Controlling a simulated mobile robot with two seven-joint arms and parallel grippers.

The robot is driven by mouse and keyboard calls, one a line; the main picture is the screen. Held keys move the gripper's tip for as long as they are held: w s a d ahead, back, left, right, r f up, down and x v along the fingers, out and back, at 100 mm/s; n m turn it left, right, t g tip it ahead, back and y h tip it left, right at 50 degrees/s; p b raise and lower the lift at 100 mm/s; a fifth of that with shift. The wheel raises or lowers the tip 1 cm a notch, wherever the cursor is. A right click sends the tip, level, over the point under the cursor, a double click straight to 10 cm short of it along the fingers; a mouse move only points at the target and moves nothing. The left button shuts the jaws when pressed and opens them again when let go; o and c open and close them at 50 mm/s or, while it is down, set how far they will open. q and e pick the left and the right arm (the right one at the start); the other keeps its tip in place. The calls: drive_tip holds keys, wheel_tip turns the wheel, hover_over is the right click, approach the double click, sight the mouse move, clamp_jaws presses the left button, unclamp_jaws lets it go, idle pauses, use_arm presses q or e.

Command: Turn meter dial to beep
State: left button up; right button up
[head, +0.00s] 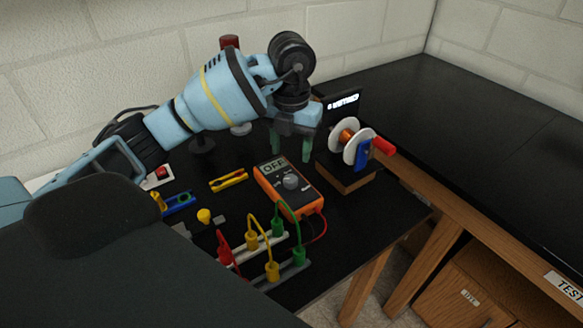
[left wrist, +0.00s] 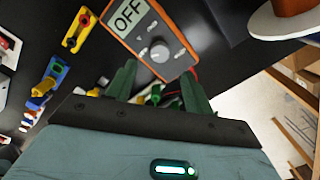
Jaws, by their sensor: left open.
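The orange multimeter (head: 287,187) lies on the black table, and its screen reads OFF. Its round grey dial (head: 291,182) sits below the screen. In the left wrist view the meter (left wrist: 174,48) is at the top centre, with its dial (left wrist: 159,50) just beyond the fingers. My left gripper (head: 290,147) is open and empty, with its green fingers pointing down above the table just behind the meter. In the left wrist view the two fingers of the left gripper (left wrist: 158,88) stand apart, and neither touches the dial. My right gripper is not in view.
A spool winder (head: 350,143) with a red handle stands right of the gripper. Coloured cables on terminal blocks (head: 265,255) are in front of the meter. A yellow clip (head: 229,180), a blue clip (head: 180,201) and a red button box (head: 160,175) lie to the left.

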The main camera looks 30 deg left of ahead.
sight(291, 177)
use_arm(q)
drive_tip(key=shift+f, duration=3.9)
drive_tip(key=shift+c, duration=0.3)
drive_tip(key=c, duration=0.9)
